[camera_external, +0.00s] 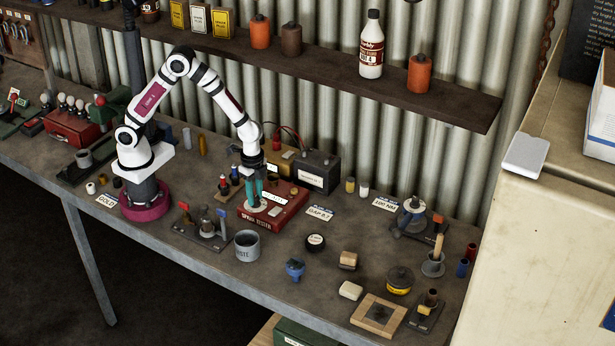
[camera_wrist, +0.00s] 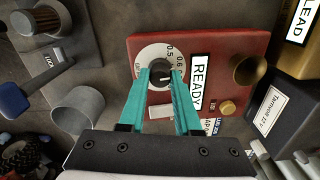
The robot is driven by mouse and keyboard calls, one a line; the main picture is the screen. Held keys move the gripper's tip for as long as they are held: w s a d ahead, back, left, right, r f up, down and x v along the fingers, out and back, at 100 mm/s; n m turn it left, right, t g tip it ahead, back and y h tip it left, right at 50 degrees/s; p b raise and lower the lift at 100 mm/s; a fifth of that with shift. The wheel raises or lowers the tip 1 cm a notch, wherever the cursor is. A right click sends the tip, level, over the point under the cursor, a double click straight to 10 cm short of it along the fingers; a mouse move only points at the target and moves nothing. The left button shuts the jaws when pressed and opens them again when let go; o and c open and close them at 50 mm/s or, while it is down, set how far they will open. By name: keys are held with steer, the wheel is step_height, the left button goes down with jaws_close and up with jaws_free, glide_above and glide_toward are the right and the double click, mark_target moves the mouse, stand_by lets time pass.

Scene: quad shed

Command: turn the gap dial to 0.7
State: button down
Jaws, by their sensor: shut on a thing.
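The red spark tester box (camera_external: 286,212) stands on the bench, with a white dial face on its top. In the wrist view the white dial plate (camera_wrist: 150,55) shows the figures 0.5 and 0.6; other figures are hidden by the fingers. The dark dial knob (camera_wrist: 159,77) sits at its middle with a pale mark, but I cannot read its setting for sure. My gripper (camera_wrist: 160,72) has its two teal fingers closed on the knob, one on each side. In the external view my gripper (camera_external: 259,198) points straight down onto the dial.
A READY label (camera_wrist: 198,82) and a brass dome (camera_wrist: 250,73) are on the box top. A dark battery box (camera_external: 318,172) stands behind, a grey cup (camera_external: 247,246) in front. A GAP card (camera_external: 319,213) lies to the right, seemingly reading 0.7.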

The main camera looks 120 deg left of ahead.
steer(key=m, duration=0.4)
steer(key=shift+m, duration=0.4)
stand_by(0.4)
steer(key=c, duration=0.6)
jaws_free()
step_height(320, 180, up, 16)
steer(key=shift+f, duration=0.1)
